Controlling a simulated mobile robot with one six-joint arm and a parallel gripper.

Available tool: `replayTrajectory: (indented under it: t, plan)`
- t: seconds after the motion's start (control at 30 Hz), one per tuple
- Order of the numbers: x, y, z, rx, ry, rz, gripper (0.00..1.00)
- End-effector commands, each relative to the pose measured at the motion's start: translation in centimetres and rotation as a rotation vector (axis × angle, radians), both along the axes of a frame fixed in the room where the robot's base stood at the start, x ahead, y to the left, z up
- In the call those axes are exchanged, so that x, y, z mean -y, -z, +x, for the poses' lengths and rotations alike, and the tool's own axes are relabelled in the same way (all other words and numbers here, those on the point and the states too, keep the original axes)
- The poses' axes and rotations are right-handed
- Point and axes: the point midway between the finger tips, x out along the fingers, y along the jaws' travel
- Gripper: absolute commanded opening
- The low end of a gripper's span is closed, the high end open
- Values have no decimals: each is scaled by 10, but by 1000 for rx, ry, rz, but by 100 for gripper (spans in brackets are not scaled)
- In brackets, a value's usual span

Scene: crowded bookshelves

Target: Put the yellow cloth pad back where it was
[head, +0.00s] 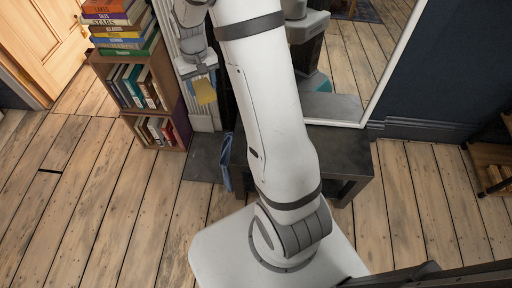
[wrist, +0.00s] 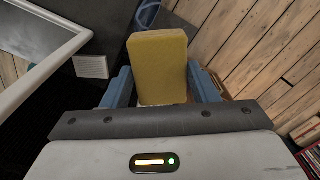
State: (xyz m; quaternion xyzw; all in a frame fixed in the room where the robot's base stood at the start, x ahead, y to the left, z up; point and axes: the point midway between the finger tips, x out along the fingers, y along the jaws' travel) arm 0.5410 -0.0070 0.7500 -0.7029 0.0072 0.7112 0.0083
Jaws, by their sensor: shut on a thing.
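The yellow cloth pad (wrist: 158,62) is upright between the two blue fingers of my gripper (wrist: 160,88) in the wrist view. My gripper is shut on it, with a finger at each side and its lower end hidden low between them. In the head view the pad (head: 205,91) hangs below my gripper (head: 201,76), in the air beside the small bookcase. The place where the pad was cannot be told from these frames.
A wooden bookcase (head: 118,66) with stacked books stands left of the gripper. A low dark bench (head: 345,150) is behind my arm, with a blue thing (head: 227,162) at its left end. A white-framed mirror (head: 385,62) stands behind. The plank floor (head: 90,215) is clear at front left.

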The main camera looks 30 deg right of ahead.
Motion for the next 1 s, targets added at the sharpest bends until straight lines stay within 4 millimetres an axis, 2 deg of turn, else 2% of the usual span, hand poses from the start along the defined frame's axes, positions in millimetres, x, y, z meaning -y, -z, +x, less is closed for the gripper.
replayTrajectory:
  t: [0.07,0.17,0.27,0.5,0.6,0.8,1.0]
  plan:
    - [-2,1,0,0,-3,0,32]
    - [5,13,-6,-2,24,0,32]
    - [25,40,-21,-5,106,0,32]
    - [85,115,-78,-4,395,0,32]
    - [101,135,-99,-2,491,-1,32]
    - [112,160,-118,-3,576,-1,32]
    - [112,198,-119,-3,578,-1,32]
